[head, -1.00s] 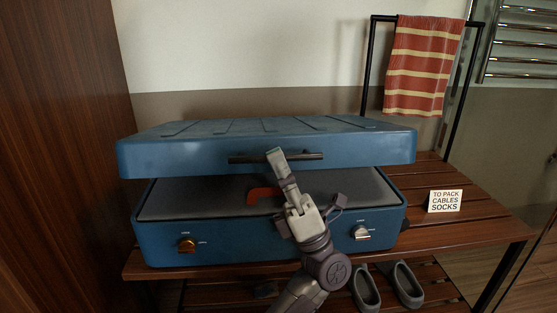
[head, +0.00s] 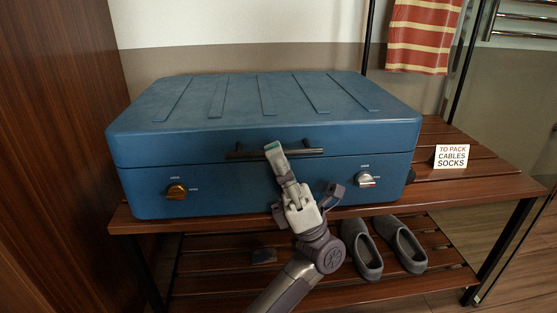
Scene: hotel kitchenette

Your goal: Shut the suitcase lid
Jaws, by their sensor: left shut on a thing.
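The blue suitcase (head: 262,150) sits on the slatted wooden rack. Its ribbed lid (head: 200,105) lies down on the base (head: 230,187), with only a thin seam between them. A dark bar handle (head: 310,152) is on the lid's front edge. My left gripper (head: 275,152) is at the handle's middle, shut on it, its fingers covering part of the bar. An orange-brown latch knob (head: 176,191) is at the left of the base front and a silver knob (head: 365,180) at the right. My right gripper is not in view.
The slatted rack (head: 480,177) has free room right of the suitcase, where a small sign (head: 451,157) stands. Grey slippers (head: 362,250) lie on the lower shelf. A striped towel (head: 422,38) hangs behind. A wooden panel (head: 60,130) is close on the left.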

